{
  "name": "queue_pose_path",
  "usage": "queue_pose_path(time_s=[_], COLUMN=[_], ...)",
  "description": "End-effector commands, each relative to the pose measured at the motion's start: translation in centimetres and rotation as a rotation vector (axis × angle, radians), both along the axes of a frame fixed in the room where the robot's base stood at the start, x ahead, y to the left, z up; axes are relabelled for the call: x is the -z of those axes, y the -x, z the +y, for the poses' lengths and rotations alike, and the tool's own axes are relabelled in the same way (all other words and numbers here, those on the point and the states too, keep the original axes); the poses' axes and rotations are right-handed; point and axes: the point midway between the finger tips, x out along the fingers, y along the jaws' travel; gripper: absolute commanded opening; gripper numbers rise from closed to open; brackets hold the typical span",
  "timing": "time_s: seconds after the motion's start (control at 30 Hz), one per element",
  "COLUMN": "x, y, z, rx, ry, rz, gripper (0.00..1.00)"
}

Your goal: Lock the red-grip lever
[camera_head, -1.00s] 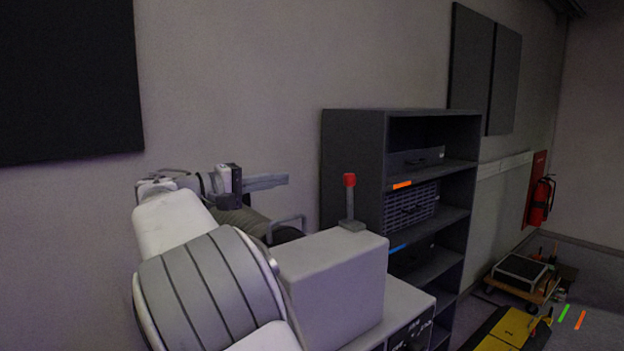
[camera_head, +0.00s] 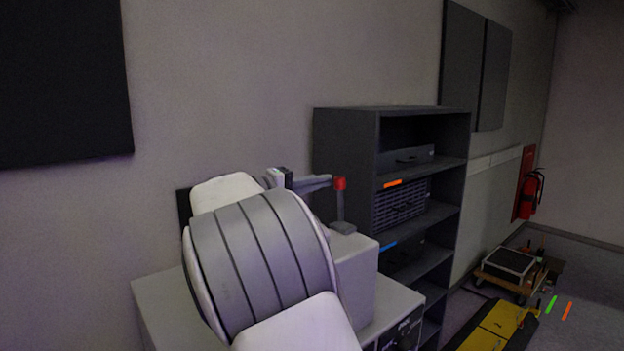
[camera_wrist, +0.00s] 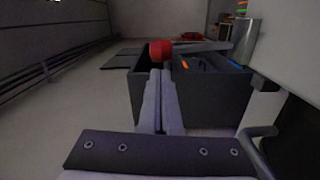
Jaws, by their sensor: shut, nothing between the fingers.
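The red-grip lever (camera_head: 340,184) stands about upright on its small grey base, on top of a light grey box (camera_head: 358,275). Its red grip (camera_wrist: 161,50) also shows in the wrist view, just beyond my fingertips, with the grey shaft running right. My gripper (camera_head: 328,181) is shut and empty, with its fingers pointing right at the grip from its left side. In the wrist view the closed fingers (camera_wrist: 159,72) end just short of the red grip or at it; I cannot tell whether they touch. My arm hides part of the box.
A dark shelf unit (camera_head: 345,160) stands behind and right of the lever. A grey bar handle (camera_wrist: 262,132) shows right of my fingers in the wrist view. A fire extinguisher (camera_head: 531,194), a cart (camera_head: 515,275) and a yellow case (camera_head: 497,325) are farther right.

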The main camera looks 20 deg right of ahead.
Motion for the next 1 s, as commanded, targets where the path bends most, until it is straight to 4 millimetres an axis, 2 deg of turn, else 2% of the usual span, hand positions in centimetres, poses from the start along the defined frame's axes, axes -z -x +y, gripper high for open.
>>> queue_pose_path(time_s=[1.0], x=[-0.07], y=[0.81], z=[-0.34], rx=[0.001], ry=[-0.031], rz=[-0.076], gripper=[0.00])
